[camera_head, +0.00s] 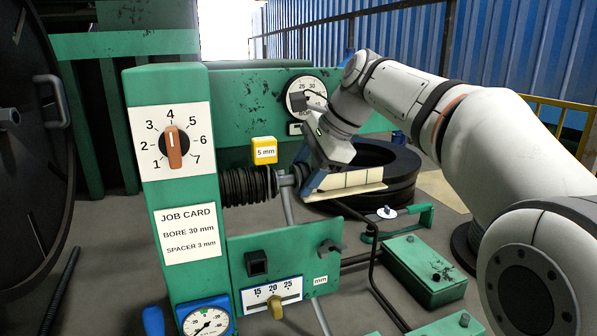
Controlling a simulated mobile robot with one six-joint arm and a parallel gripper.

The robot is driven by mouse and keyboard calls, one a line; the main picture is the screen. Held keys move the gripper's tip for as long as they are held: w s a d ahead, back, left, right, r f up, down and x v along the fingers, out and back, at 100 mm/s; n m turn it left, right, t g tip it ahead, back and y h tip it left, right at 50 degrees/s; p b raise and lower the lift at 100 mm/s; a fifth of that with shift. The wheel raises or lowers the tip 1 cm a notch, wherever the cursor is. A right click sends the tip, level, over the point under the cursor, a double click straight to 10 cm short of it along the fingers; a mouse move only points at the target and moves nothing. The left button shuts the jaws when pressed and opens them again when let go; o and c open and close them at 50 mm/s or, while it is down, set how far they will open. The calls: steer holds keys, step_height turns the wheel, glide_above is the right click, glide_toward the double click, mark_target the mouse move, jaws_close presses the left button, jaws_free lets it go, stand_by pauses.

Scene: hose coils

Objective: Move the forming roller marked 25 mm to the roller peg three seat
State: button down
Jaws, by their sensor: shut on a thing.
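My gripper (308,180) is low in the middle of the view, beside the end of a black ribbed coil (247,186) on a spindle. Its jaws are shut on a grey, roundish piece (300,173) at the coil's right end, mostly hidden by the gripper. I cannot tell whether this piece is apart from the spindle. No mark reading 25 mm shows on it, so I cannot confirm it is the forming roller. No numbered roller peg can be made out. A cream strip (345,187) shows just right of the gripper.
A green post (172,250) with a selector knob (174,147) and job card stands left. A yellow 5 mm block (264,151) sits above the coil. A lower green panel (290,262) carries a slider scale. Black rings (385,160) lie behind; a green box (425,268) is right.

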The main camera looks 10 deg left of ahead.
steer(key=w+d+p, duration=0.2)
steer(key=w+d, duration=0.2)
steer(key=d, duration=0.2)
steer(key=shift+d, duration=0.2)
stand_by(1.1)
steer(key=shift+s, duration=0.1)
stand_by(0.3)
